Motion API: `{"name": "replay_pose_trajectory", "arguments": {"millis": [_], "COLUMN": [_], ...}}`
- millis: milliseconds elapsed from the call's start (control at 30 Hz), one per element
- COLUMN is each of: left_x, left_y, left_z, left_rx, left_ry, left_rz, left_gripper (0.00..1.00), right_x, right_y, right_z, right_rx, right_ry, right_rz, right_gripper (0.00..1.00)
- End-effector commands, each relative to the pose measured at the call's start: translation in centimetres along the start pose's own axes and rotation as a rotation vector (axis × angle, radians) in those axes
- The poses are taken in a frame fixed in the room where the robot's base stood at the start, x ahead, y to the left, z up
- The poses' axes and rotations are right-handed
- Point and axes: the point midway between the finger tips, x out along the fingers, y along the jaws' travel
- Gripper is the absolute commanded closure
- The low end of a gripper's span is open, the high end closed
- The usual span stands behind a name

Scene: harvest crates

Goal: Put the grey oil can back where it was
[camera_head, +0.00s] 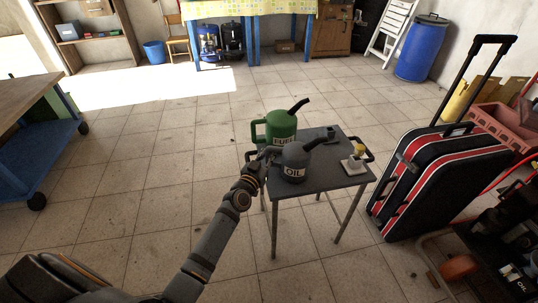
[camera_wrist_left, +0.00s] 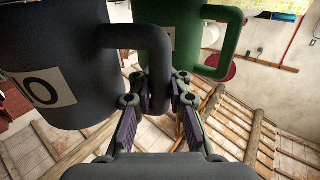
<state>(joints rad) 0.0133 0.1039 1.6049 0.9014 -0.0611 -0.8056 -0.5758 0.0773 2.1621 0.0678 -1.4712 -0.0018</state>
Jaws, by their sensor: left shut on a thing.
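The grey oil can (camera_head: 295,160), labelled OIL and with a long spout, is at the small dark table (camera_head: 325,187). My left gripper (camera_head: 262,160) is on its left side. In the left wrist view my left gripper (camera_wrist_left: 157,95) is shut on the handle of the oil can (camera_wrist_left: 55,60). The can looks upright; whether its base touches the tabletop I cannot tell. The green fuel can (camera_head: 280,125) stands just behind it and also shows in the left wrist view (camera_wrist_left: 190,35). My right gripper is not in view.
A small pale item with a yellow top (camera_head: 355,160) sits at the table's right side. A black suitcase with red stripes (camera_head: 435,175) stands close to the right. The tabletop's front right part is clear, with open tiled floor to the left.

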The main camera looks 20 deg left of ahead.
Motion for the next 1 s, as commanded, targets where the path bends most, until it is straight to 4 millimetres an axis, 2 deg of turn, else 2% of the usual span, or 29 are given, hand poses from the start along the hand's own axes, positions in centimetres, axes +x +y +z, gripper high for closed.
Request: {"name": "replay_pose_trajectory", "arguments": {"millis": [233, 267, 467, 800, 867, 1000], "left_x": [0.0, 0.0, 0.0, 0.0, -0.8, -4.1], "left_y": [0.0, 0.0, 0.0, 0.0, 0.0, 0.0], "left_z": [0.3, 0.4, 0.2, -0.3, 0.0, 0.1], "left_rx": [-0.001, 0.001, 0.001, 0.000, 0.001, 0.002], "left_ry": [0.002, 0.000, 0.000, 0.000, -0.002, -0.004], "left_rz": [0.000, 0.000, 0.000, 0.000, 0.000, 0.000], "left_gripper": [1.00, 0.86, 0.60, 0.60, 0.60, 0.60], "right_x": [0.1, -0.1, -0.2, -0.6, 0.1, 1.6], "right_y": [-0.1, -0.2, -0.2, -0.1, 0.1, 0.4], "right_z": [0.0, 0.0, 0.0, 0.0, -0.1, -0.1], "right_rx": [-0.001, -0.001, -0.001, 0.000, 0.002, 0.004], "right_ry": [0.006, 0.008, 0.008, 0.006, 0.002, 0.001], "right_rz": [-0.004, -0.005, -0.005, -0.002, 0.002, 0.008], "right_gripper": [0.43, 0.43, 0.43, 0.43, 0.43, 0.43]}}
